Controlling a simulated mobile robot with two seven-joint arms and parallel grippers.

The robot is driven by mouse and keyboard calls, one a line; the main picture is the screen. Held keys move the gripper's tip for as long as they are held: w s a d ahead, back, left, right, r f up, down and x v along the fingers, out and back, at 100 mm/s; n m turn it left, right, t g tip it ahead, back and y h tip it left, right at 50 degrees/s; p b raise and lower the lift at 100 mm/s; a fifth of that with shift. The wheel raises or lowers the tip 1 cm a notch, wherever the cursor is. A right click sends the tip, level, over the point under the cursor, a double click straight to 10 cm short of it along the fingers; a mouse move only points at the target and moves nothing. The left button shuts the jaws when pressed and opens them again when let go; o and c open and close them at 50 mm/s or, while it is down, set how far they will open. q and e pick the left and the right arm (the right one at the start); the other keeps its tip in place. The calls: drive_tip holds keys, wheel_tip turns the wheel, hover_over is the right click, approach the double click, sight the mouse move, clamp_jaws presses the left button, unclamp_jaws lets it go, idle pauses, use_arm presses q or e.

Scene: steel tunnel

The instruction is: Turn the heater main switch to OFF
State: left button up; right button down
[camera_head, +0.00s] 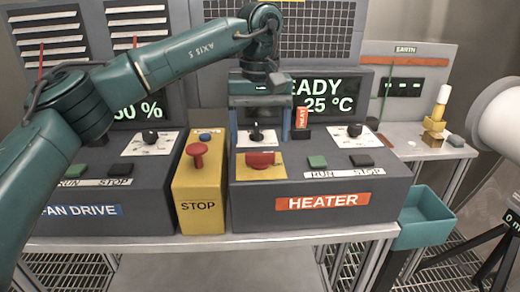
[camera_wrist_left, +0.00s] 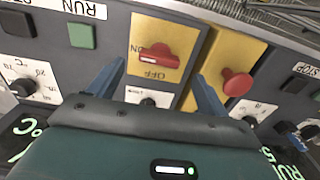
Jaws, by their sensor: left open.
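The heater main switch (camera_head: 261,158) is a red handle on a yellow plate at the left of the grey HEATER console (camera_head: 330,180). My left gripper (camera_head: 260,133) is open and empty, pointing down above and behind the switch. In the wrist view its blue fingers (camera_wrist_left: 160,78) stand apart, short of the handle and not visibly touching it. My right gripper is not in view.
A yellow STOP box (camera_head: 200,205) with a red mushroom button (camera_head: 197,150) stands close left. A small black knob (camera_head: 256,134) sits between my fingers in the head view. An orange tag (camera_head: 302,117) stands near the right finger. Green and black buttons lie right of the switch.

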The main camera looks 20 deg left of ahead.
sight(260, 153)
use_arm(q)
drive_tip(key=shift+f, duration=2.25)
drive_tip(key=c, duration=1)
